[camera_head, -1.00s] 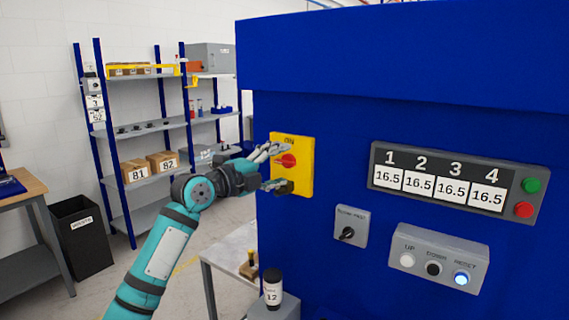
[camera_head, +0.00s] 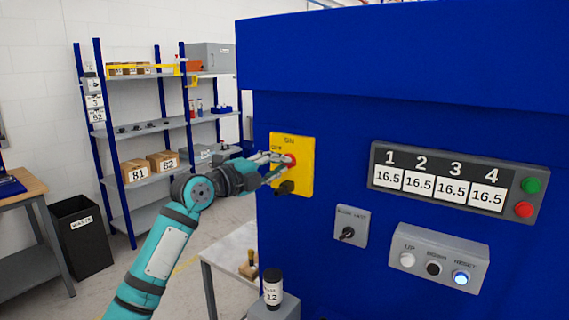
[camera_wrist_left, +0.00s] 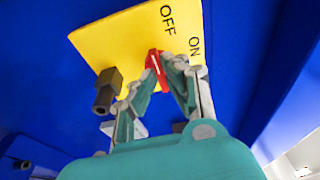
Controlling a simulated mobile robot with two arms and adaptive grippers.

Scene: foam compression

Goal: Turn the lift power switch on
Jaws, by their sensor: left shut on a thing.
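The red power switch knob (camera_head: 291,160) sits on a yellow plate (camera_head: 306,150) on the blue machine. In the left wrist view the knob (camera_wrist_left: 156,68) stands between the fingertips of my left gripper (camera_wrist_left: 165,62), which is shut on it. The gripper (camera_head: 284,158) also shows in the head view, reaching in from the left. The plate (camera_wrist_left: 120,40) carries the words OFF and ON; the white line on the knob points roughly toward OFF. Part of the knob is hidden by the fingers. My right gripper is out of view.
A dark block (camera_head: 286,187) juts from the plate just below the knob, close to my left fingers. A display panel (camera_head: 440,181), a small rotary switch (camera_head: 349,229) and a button box (camera_head: 437,260) are to the right. A labelled container (camera_head: 272,291) stands below.

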